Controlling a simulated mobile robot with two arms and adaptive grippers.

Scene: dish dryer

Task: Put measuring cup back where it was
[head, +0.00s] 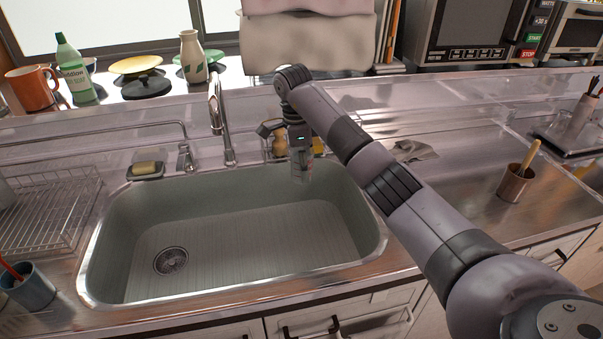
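My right arm reaches in from the right, and my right gripper (301,172) points down over the back right edge of the sink. A small pale grey shape shows at its fingertips. I cannot tell whether it is the fingers or something held, nor whether the gripper is open or shut. I cannot make out a measuring cup for certain. My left gripper is not in view.
The sink (245,238) is empty, with a faucet (217,110) behind it. A wire dish rack (45,215) and blue cup (28,287) are left. A brown pot (513,185) and grey cloth (412,150) are right. Several things line the back ledge.

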